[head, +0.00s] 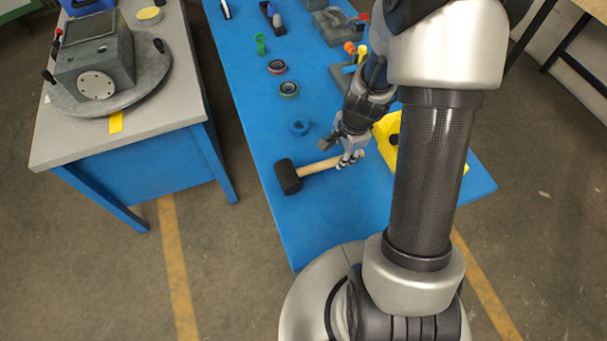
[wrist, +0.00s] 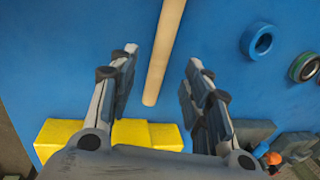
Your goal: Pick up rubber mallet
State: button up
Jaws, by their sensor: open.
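The rubber mallet has a black head (head: 288,177) and a pale wooden handle (head: 318,166), and it lies on the blue table (head: 330,220). The head points left in the head view and the handle runs right to my gripper (head: 347,160). In the wrist view my gripper (wrist: 160,75) is open, with one finger on each side of the wooden handle (wrist: 163,50). The handle's end shows between the fingers, with gaps on both sides. The mallet's head is outside the wrist view. I cannot tell how high the fingertips are above the table.
A yellow block (head: 384,130) is close beside my gripper. A blue ring (head: 299,127) and bearing-like rings (head: 288,89) lie farther back. A green part (head: 261,44) and other tools are beyond. The table's front left is clear. A grey-topped bench (head: 70,140) stands to the left.

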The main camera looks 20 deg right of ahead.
aim_at(337, 160)
jog(key=shift+w+f+b, duration=0.2)
jog(key=shift+f+b, duration=0.4)
jog(key=shift+f, duration=0.45)
jog(key=shift+w+f+b, duration=0.25)
jog(key=shift+f+b, duration=0.3)
jog(key=shift+f, duration=0.45)
jog(key=shift+w+f+b, duration=0.2)
jog(key=shift+f+b, duration=0.4)
jog(key=shift+f, duration=0.45)
jog(key=shift+r, duration=0.1)
jog(key=shift+c, duration=0.2)
grip_shut()
